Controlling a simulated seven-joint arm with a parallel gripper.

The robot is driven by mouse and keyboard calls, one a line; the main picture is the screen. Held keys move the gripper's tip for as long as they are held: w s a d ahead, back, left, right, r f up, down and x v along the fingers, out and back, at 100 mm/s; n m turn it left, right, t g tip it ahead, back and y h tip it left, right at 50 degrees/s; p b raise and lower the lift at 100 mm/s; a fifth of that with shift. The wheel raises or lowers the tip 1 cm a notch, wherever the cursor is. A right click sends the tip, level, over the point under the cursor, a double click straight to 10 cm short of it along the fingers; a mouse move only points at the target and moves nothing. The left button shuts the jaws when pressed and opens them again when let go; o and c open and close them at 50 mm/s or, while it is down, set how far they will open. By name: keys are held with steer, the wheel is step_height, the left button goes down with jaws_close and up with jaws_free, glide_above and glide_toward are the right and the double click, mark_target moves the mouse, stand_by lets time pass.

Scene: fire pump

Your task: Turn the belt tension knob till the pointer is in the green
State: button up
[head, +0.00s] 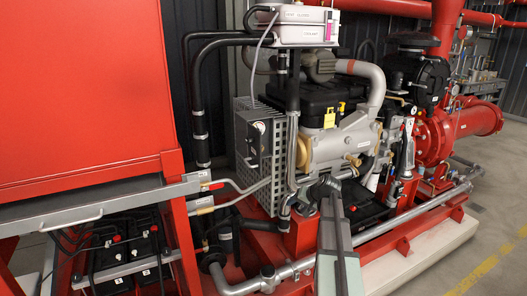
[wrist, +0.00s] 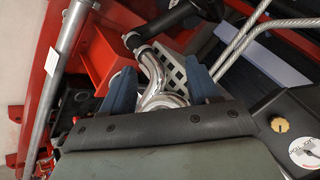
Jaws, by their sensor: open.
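The brass knob (wrist: 279,125) is at the right of the wrist view, on a dark panel. In the head view a small white gauge (head: 260,127) sits on the grey guard box; the knob is too small to make out there. My gripper (wrist: 161,80) is open, with two blue fingers apart and nothing held. It is to the left of the knob and not touching it.
A shiny bent pipe (wrist: 153,75) and a pale slotted plate (wrist: 176,72) lie beyond my fingers. In the head view the engine (head: 335,140) stands right of the guard box, and a red cabinet (head: 80,95) fills the left. Pipes and hoses crowd the space between.

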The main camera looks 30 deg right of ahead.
steer(key=w+d+r+t+y, duration=0.1)
steer(key=w+r+t, duration=0.15)
steer(key=r, duration=0.25)
steer(key=w+r+t, duration=0.1)
steer(key=w+r, duration=0.3)
steer(key=r, duration=0.2)
steer(key=t+y, duration=0.2)
steer(key=t, duration=0.2)
glide_toward(263, 149)
steer(key=shift+g, duration=0.25)
steer(key=x, duration=0.9)
steer(key=shift+w+a+r, duration=0.1)
steer(key=shift+a+r, duration=0.1)
steer(key=shift+r, duration=0.2)
steer(key=c, duration=1)
